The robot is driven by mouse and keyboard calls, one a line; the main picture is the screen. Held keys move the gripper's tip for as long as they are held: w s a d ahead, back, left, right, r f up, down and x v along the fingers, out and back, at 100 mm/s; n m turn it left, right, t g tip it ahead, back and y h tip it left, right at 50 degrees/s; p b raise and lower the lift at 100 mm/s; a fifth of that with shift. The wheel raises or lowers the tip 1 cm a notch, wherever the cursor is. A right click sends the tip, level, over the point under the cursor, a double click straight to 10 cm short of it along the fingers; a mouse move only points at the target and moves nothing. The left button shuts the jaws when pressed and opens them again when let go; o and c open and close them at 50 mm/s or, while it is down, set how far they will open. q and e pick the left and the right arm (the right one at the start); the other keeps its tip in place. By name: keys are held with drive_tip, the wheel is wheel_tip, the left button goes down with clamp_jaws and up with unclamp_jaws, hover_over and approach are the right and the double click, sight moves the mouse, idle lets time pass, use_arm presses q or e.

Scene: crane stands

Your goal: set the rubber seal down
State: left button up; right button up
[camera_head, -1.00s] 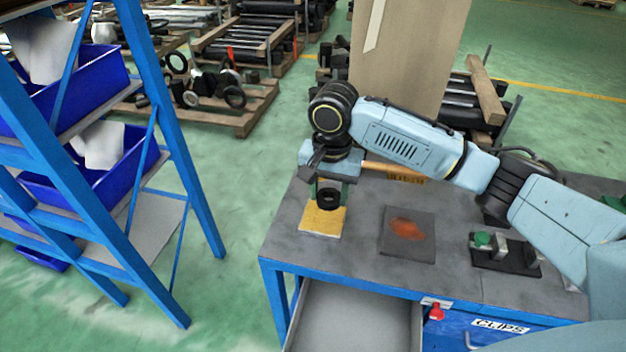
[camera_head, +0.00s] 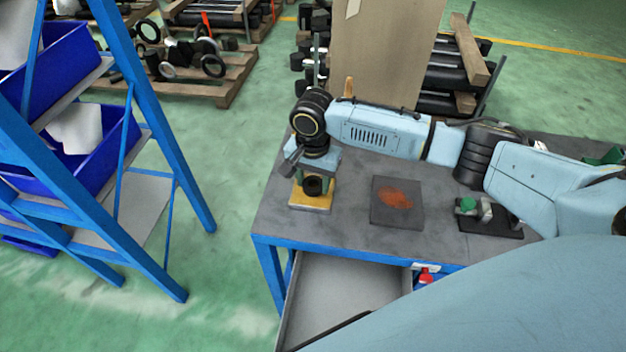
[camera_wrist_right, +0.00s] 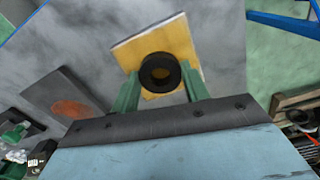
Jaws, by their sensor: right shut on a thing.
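The rubber seal (camera_head: 313,186) is a small black ring. My right gripper (camera_head: 313,183) is shut on it, over the yellow pad (camera_head: 311,203) at the left end of the workbench. In the right wrist view, the seal (camera_wrist_right: 160,72) sits between the two green fingertips of my right gripper (camera_wrist_right: 160,80), with the yellow pad (camera_wrist_right: 142,48) behind it. I cannot tell whether the seal touches the pad. My left gripper is not in view.
A dark plate with an orange patch (camera_head: 397,198) lies right of the pad. A black fixture with a green knob (camera_head: 467,204) stands farther right. An open drawer (camera_head: 345,290) juts out below the bench front. A blue rack (camera_head: 150,120) stands at the left.

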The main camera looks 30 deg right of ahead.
sight(313, 184)
drive_tip(key=shift+f, duration=0.2)
drive_tip(key=o, duration=1)
drive_tip(key=shift+c, duration=0.2)
wheel_tip(313, 184, up, 12)
drive_tip(key=p, duration=0.1)
drive_tip(key=shift+r, duration=0.15)
